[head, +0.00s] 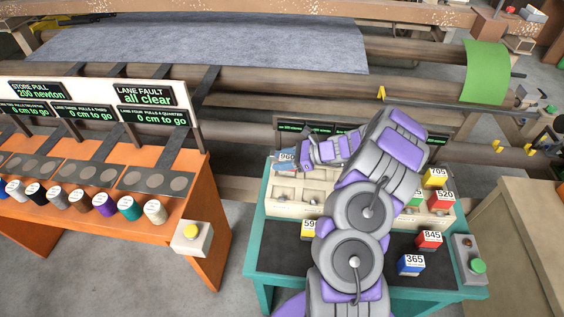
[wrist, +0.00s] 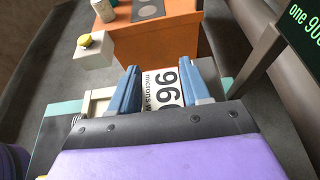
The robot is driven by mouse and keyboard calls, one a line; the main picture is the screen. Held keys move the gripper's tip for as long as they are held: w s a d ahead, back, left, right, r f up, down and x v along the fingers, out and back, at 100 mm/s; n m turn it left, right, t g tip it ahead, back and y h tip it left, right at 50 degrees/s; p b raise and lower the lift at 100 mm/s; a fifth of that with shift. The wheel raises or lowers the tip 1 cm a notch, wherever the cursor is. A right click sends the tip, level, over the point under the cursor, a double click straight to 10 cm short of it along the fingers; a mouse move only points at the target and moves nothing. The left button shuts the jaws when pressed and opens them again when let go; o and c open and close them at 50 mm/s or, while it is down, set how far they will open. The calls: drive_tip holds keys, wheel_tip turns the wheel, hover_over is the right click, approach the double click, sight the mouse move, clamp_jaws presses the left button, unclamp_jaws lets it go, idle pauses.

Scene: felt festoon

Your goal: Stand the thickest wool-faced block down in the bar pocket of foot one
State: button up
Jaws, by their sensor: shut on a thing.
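My gripper (head: 288,160) is at the far left corner of the teal table, over the cream pocketed rack (head: 285,208). In the wrist view my gripper's blue fingers (wrist: 162,84) are shut on a block labelled 960 (wrist: 165,91), whose white face reads "microns". The block's label also shows in the head view (head: 287,156). Its lower end is hidden, so I cannot tell whether it sits in a pocket. Other numbered blocks are a red 520 (head: 444,203), a yellow 705 (head: 436,180), a red 845 (head: 429,241) and a blue 365 (head: 411,266).
A yellow block (head: 308,231) is partly hidden by my arm. A box with a green button (head: 477,265) is at the table's right. An orange bench (head: 190,215) with several spools stands left, with a yellow-button box (head: 191,237).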

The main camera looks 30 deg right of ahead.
drive_tip(key=shift+a, duration=0.2)
drive_tip(key=o, duration=1.1)
drive_tip(key=shift+o, duration=0.2)
drive_tip(key=shift+d, duration=0.15)
